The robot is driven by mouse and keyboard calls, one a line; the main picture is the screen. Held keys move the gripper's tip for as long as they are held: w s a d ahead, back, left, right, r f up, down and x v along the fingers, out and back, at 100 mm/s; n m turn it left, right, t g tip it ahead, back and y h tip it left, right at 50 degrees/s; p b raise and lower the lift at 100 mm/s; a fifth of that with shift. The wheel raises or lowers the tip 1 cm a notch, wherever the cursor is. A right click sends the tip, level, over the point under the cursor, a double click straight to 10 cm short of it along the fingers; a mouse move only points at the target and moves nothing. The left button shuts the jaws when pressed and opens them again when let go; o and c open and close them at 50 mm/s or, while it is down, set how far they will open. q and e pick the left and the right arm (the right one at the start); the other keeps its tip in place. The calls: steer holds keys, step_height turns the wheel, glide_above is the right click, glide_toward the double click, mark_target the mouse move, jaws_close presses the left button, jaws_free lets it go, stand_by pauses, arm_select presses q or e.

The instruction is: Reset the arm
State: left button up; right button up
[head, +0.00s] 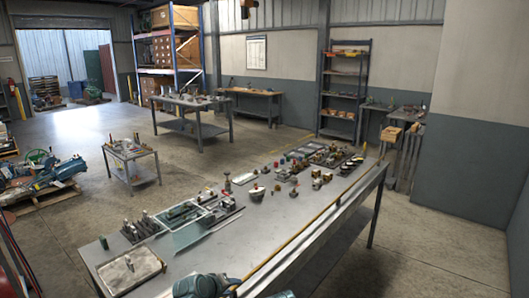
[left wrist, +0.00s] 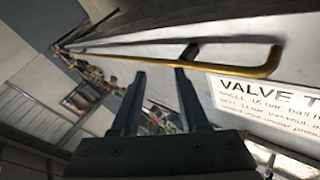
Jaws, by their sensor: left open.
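My left gripper (left wrist: 160,73) shows in the left wrist view with its two dark fingers apart and nothing between them. The fingertips point toward a yellow rail (left wrist: 225,70) along the edge of a grey surface; I cannot tell whether they touch it. In the head view a teal and dark part of my arm shows at the bottom edge, close to the near side of the long workbench (head: 235,243). The fingers cannot be made out there. My right gripper is in neither view.
The yellow rail (head: 300,240) runs along the workbench's right edge. Trays, fittings and a white-topped piece (head: 256,192) stand on the bench. A small cart (head: 143,175) and another table (head: 190,105) stand beyond. A printed sign (left wrist: 265,100) shows in the wrist view. Floor at right is clear.

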arm_select(q)
steer(key=s+a+f+m+g+y, duration=0.2)
steer(key=s+a+f+m+g, duration=0.15)
steer(key=s, duration=0.35)
steer(key=s+a+f+m+g+y, duration=0.2)
steer(key=s+a+f+m+g, duration=0.15)
steer(key=s, duration=0.25)
steer(key=s+d+f+m+g+y+b, duration=0.1)
steer(key=s+d+f+m+b, duration=0.15)
steer(key=d+f+b, duration=0.6)
steer(key=s+d+f+m+g+b, duration=0.1)
steer(key=s+d+f+b, duration=0.25)
steer(key=f+b, duration=1.05)
step_height(320, 180, up, 19)
steer(key=p, duration=1.8)
steer(key=shift+s+a+p, duration=0.25)
steer(key=shift+a+p, duration=0.15)
steer(key=shift+a, duration=0.05)
